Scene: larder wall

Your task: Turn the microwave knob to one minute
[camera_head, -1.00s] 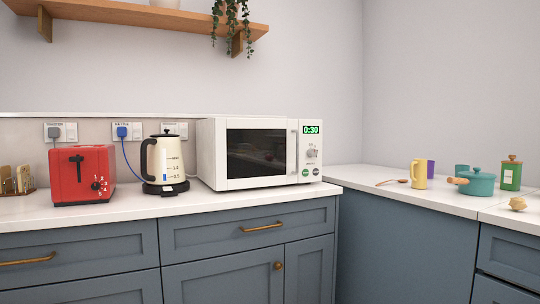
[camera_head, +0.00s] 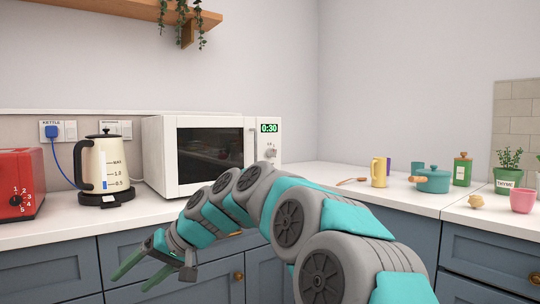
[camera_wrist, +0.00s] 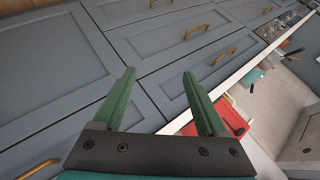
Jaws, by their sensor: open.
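The white microwave (camera_head: 160,155) stands on the counter in the head view, its dark door window facing out. Its green display (camera_head: 269,128) reads 0:30. The knob (camera_head: 270,153) sits below the display on the control panel; the buttons beneath it are hidden behind my arm. My gripper (camera_head: 135,268) is low and to the left of the knob, in front of the lower cabinets and apart from the microwave. In the wrist view its two green fingers (camera_wrist: 160,90) are spread with nothing between them.
The cream kettle (camera_head: 102,163) and red toaster (camera_head: 18,185) stand left of the microwave. Blue-grey cabinets (camera_wrist: 150,50) with brass handles lie just beyond my fingers.

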